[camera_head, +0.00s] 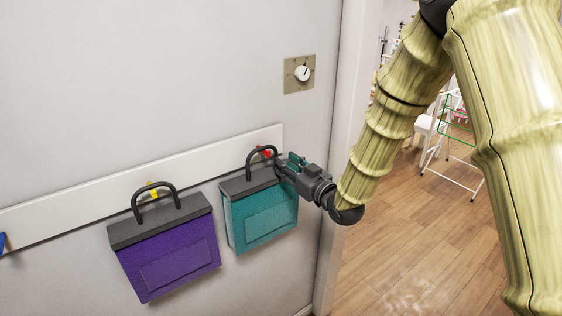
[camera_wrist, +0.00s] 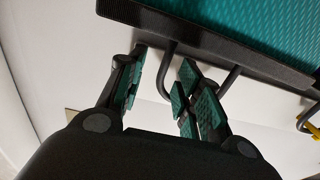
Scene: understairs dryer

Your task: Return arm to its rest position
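A teal bag (camera_head: 262,215) with a dark top flap and a black loop handle hangs at a red hook (camera_head: 265,153) on the wall rail. My gripper (camera_head: 284,166) is at the right side of this handle, close to the bag's top edge. In the wrist view my gripper (camera_wrist: 162,68) has its two teal-padded fingers spread apart. One leg of the black handle (camera_wrist: 167,62) shows in the gap between them, and the right finger hides part of the loop. I cannot tell whether a finger touches the handle. The teal bag also shows there (camera_wrist: 240,25).
A purple bag (camera_head: 170,255) hangs at a yellow hook (camera_head: 152,190) to the left on the white rail (camera_head: 80,208). A dial plate (camera_head: 299,74) is on the wall above. A door frame (camera_head: 350,120) stands close behind my wrist. Open wooden floor (camera_head: 420,235) and a drying rack (camera_head: 455,150) lie beyond.

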